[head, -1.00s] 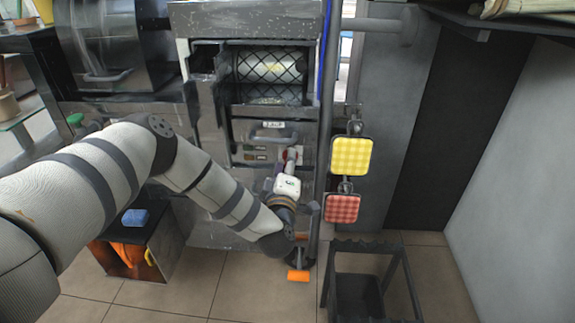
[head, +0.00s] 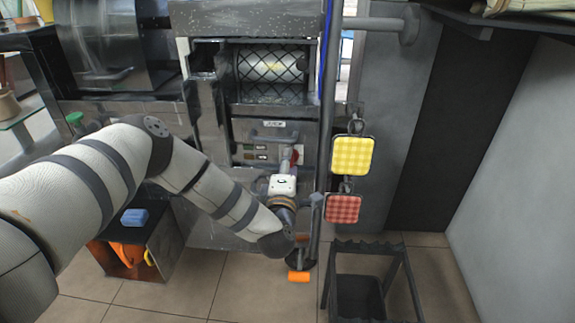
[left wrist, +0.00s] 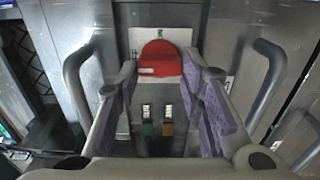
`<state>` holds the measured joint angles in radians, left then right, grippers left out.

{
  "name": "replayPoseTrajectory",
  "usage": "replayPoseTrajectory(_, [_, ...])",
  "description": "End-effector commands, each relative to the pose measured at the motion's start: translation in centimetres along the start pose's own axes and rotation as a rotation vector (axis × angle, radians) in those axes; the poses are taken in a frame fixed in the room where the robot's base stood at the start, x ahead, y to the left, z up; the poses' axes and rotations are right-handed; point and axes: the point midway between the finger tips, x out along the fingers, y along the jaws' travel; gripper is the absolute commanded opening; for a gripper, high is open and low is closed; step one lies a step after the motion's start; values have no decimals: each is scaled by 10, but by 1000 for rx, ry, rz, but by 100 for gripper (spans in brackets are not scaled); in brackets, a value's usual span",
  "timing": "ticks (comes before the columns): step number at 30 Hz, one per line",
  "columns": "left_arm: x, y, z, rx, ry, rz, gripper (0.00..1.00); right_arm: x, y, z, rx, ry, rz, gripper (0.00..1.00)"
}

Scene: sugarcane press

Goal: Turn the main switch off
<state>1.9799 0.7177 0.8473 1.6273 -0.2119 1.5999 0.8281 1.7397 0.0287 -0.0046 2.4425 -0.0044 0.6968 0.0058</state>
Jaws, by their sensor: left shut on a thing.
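The main switch is a red rotary knob (left wrist: 160,58) on a pale plate, seen between my fingers in the left wrist view. In the head view a bit of its red (head: 295,157) shows beside my fingers, on the front panel of the press. My left gripper (head: 287,160) reaches up to the switch from below. In the left wrist view its purple-padded fingers (left wrist: 160,77) stand on both sides of the knob, shut on it. Part of the knob is hidden by the fingers. My right gripper is not in view.
Grey handles (left wrist: 268,85) flank the switch panel. Green (left wrist: 147,128) and orange (left wrist: 168,128) buttons lie near it. A yellow pad (head: 352,155) and a red checked pad (head: 342,208) hang at the right. A dark stand (head: 365,247) is on the floor below them.

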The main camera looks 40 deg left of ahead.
Motion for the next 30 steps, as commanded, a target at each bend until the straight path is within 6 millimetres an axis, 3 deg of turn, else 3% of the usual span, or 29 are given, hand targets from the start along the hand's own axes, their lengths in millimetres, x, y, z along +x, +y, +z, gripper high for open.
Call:
replayPoseTrajectory(6, [-1, -1, 2, -3, -6, -3, 7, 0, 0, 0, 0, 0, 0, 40])
replayPoseTrajectory(7, [-1, -1, 2, -3, -6, -3, 37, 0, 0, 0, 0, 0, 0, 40])
replayPoseTrajectory(9, [-1, 0, 2, -2, -5, -2, 53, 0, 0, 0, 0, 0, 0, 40])
replayPoseTrajectory(10, [-1, 0, 2, -2, -5, -2, 55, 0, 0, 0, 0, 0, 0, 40])
replayPoseTrajectory(20, [-5, 0, 1, 0, -2, -1, 55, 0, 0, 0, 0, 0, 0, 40])
replayPoseTrajectory(23, [-25, -1, 1, 0, -5, -4, 55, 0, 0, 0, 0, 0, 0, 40])
replayPoseTrajectory(30, [-92, -1, 2, 0, -7, -6, 55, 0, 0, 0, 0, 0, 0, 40])
